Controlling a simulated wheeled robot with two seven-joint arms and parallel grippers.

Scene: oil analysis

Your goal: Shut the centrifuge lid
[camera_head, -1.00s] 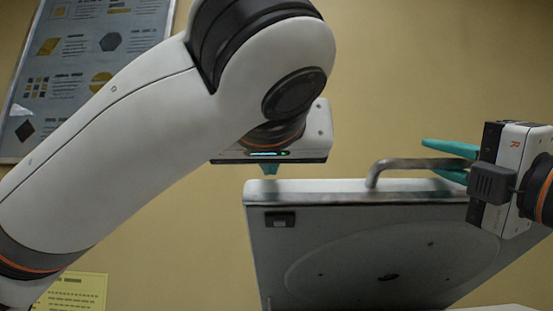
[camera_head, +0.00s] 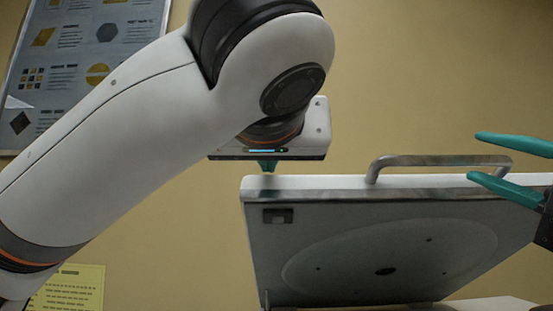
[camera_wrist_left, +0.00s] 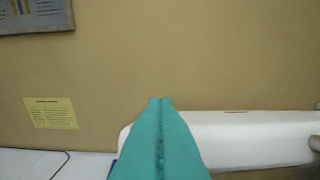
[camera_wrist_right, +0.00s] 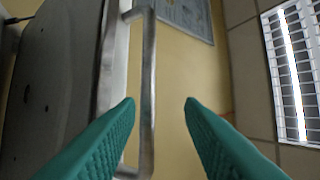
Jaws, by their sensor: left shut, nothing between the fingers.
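The centrifuge lid (camera_head: 340,235) stands raised in the head view, its underside with a round disc facing me. A metal bar handle (camera_head: 440,160) runs along its top edge. The handle also shows in the right wrist view (camera_wrist_right: 148,90), between the open fingers and beyond their tips. My right gripper (camera_head: 478,157) is open and empty at the right end of the handle. My left gripper (camera_head: 267,166) points down just above the lid's top left edge. Its teal fingers are closed together in the left wrist view (camera_wrist_left: 160,102). Whether they touch the lid is unclear.
A poster board (camera_head: 85,65) hangs on the wall at the left. A yellow notice (camera_head: 68,290) is lower on the wall. My left arm covers much of the left side of the head view. The wall space above the lid is clear.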

